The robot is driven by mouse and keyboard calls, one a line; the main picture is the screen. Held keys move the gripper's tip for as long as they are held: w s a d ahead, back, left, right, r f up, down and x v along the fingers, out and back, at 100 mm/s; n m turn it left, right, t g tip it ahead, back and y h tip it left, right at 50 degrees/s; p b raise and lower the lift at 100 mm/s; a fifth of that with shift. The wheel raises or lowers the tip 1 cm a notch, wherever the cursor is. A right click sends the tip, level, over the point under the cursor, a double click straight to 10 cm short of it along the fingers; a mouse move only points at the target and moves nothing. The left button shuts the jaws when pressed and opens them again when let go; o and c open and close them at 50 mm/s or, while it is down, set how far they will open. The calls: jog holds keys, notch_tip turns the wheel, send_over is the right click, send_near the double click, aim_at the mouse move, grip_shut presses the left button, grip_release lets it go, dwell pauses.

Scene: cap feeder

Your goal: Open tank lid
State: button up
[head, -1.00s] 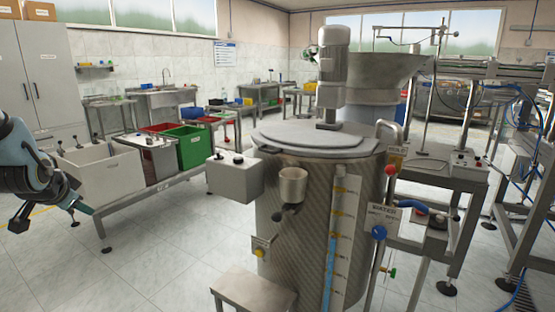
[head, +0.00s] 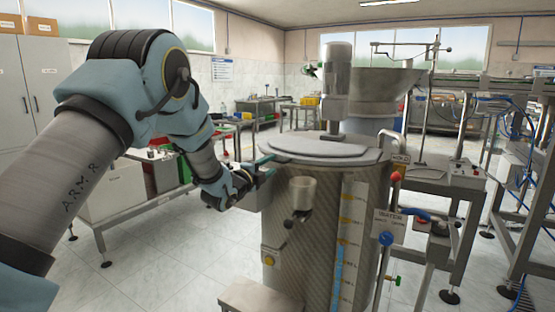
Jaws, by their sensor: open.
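The tank (head: 278,218) is a tall metal cylinder in the middle of the head view. Its grey lid (head: 318,152) lies flat on top and looks shut. A motor (head: 338,85) stands upright on the lid, towards the back. My gripper (head: 268,168) is at the tank's left side, near the lid's left edge and about level with the rim. Its teal fingers are spread and nothing shows between them. I cannot tell whether a finger touches the tank. My gripper partly hides the grey box on the tank's left side.
A small cup (head: 302,190) sticks out from the tank's front. A post with a red knob (head: 396,176) and a blue knob (head: 386,238) stands at its right. A low metal step (head: 255,298) is at the tank's foot.

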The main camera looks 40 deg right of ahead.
aim_at(276, 161)
jog(key=shift+p+x, duration=0.5)
jog(key=shift+x, duration=1.95)
jog(key=shift+w, duration=0.1)
grip_shut()
